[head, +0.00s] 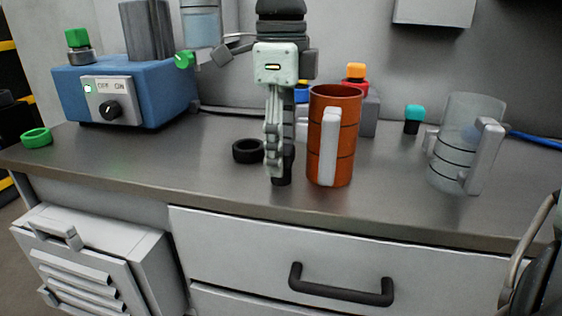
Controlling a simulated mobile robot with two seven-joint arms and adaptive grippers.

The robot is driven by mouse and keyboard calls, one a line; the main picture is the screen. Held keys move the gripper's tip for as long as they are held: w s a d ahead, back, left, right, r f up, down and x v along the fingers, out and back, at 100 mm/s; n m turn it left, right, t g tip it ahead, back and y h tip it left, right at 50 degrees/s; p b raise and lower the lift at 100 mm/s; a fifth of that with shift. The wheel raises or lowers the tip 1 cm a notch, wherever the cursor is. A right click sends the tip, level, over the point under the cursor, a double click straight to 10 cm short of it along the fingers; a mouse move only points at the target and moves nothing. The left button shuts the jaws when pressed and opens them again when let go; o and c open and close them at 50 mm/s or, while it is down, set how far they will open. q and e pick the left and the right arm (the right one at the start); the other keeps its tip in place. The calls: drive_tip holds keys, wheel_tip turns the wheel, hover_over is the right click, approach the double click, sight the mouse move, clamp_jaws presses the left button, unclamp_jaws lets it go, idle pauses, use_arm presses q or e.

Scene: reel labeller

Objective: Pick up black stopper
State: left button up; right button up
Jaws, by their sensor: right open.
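My right gripper (276,172) points straight down at the middle of the counter, just left of the orange mug. It is seen edge-on, and its jaws are open. A small upright black piece (283,178) shows at its fingertips, partly hidden by the pale finger. It looks like the black stopper standing on the counter, but I cannot tell it surely from a dark fingertip. I cannot tell whether the fingers touch it. A low black ring (248,151) lies on the counter just left of the gripper. My left gripper is not in view.
The orange mug (341,138) stands close right of the gripper. A clear mug (456,150) and a teal-topped stopper (414,113) stand farther right. A blue machine (138,93) and green ring (37,137) are at left. The counter (180,160) between ring and machine is free.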

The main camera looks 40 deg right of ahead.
drive_tip(key=c, duration=1.2)
drive_tip(key=shift+r, duration=0.1)
drive_tip(key=shift+c, duration=0.2)
wheel_tip(320, 180, up, 4)
drive_tip(key=shift+r, duration=0.1)
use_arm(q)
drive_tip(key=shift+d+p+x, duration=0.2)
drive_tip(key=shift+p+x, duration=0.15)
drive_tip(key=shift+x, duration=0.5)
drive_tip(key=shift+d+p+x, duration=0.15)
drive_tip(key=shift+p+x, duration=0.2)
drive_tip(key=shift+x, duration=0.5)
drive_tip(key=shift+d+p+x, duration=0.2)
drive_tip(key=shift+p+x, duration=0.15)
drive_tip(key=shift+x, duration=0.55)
use_arm(e)
drive_tip(key=w+r, duration=0.6)
drive_tip(key=w, duration=0.5)
drive_tip(key=shift+w+a+r, duration=0.2)
drive_tip(key=shift+w+r, duration=0.1)
drive_tip(key=shift+w, duration=0.05)
